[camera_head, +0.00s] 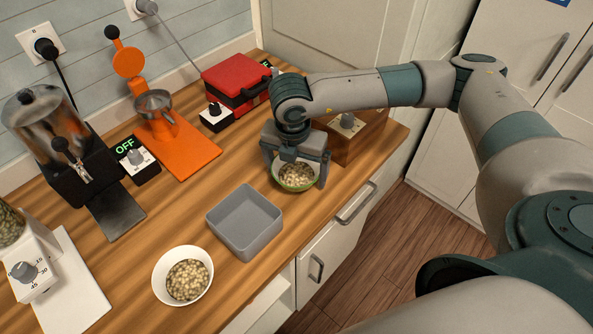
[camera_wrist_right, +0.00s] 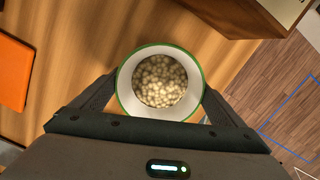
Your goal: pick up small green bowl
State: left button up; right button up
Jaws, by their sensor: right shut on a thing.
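The small green bowl (camera_head: 296,176) is at the right part of the counter in the head view, with pale round pieces inside. It also shows in the right wrist view, where its white inner wall and green rim (camera_wrist_right: 160,116) are seen from above. My right gripper (camera_head: 297,172) comes down over it from above, with one finger on each side of the bowl, and is shut on it. I cannot tell whether the bowl is lifted off the counter. My left gripper is not in view.
A grey square bin (camera_head: 246,246) and a white bowl of similar pieces (camera_head: 165,288) stand nearer the front. A wooden box (camera_head: 356,140) is close on the right of the gripper. An orange device (camera_head: 185,150), a red case (camera_head: 236,76) and a dispenser (camera_head: 45,125) line the back.

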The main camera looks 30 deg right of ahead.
aim_at(296, 179)
jog(key=shift+r+b, duration=0.9)
jog(key=shift+r, duration=1.4)
jog(key=shift+r+b, duration=0.7)
jog(key=shift+r, duration=1.7)
